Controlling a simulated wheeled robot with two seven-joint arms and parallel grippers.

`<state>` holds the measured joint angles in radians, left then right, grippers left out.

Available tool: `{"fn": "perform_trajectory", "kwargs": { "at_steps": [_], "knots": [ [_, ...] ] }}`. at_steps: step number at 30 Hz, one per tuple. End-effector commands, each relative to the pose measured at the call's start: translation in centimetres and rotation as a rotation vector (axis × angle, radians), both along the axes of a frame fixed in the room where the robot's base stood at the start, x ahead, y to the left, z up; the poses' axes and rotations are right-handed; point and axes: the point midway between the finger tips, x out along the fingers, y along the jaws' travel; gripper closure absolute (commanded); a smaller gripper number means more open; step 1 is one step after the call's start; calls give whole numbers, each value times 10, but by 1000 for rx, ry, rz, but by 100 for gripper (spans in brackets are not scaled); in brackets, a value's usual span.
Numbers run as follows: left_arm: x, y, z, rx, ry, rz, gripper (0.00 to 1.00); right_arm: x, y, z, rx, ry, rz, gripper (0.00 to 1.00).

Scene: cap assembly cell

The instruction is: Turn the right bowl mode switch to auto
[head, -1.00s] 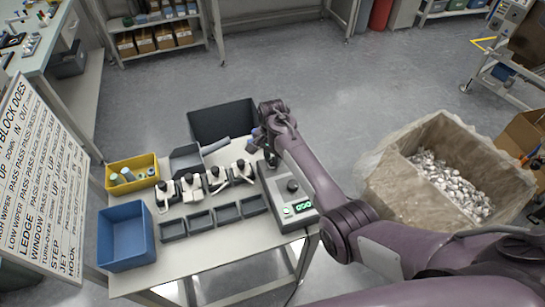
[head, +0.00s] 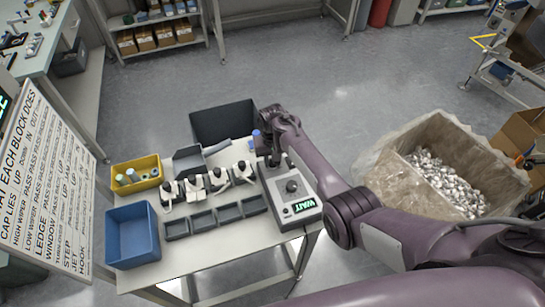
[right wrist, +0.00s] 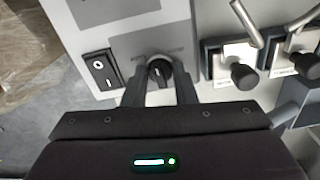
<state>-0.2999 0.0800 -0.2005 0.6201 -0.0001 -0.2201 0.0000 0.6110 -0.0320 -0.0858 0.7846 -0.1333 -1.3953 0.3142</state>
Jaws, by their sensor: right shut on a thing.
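The mode switch (right wrist: 159,72) is a small black rotary knob on a grey panel, in the middle of the right wrist view. A pale mark on it points roughly up and down in that view; its labels are too small to read. My right gripper (right wrist: 160,92) is shut on the knob, one finger on each side. In the head view my right gripper (head: 273,157) is at the far end of the control box (head: 308,190) and hides the switch there. The box's display (head: 304,205) reads WAIT. My left gripper is not in view.
Left of the box stand several small lever fixtures (head: 219,180) and grey trays (head: 202,220). A black rocker switch (right wrist: 103,72) is beside the knob. A black bin (head: 222,120) stands behind, a blue bin (head: 132,236) at the left, and a lined carton (head: 440,170) at right.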

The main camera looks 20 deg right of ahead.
Motion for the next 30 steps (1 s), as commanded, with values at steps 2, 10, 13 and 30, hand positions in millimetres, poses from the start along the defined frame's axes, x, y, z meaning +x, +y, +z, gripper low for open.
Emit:
{"fn": "perform_trajectory", "kwargs": {
  "at_steps": [2, 10, 13, 30],
  "knots": [
    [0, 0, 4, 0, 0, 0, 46, 0, -1, 2, -1, -1, 74, 98],
    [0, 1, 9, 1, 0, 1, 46, 1, -1, 2, -1, -2, 328, 98],
    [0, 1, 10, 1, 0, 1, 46, 1, -1, 1, -1, -2, 414, 98],
    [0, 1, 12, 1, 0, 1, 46, 1, 0, 1, -1, -4, 711, 98]
  ]
}}
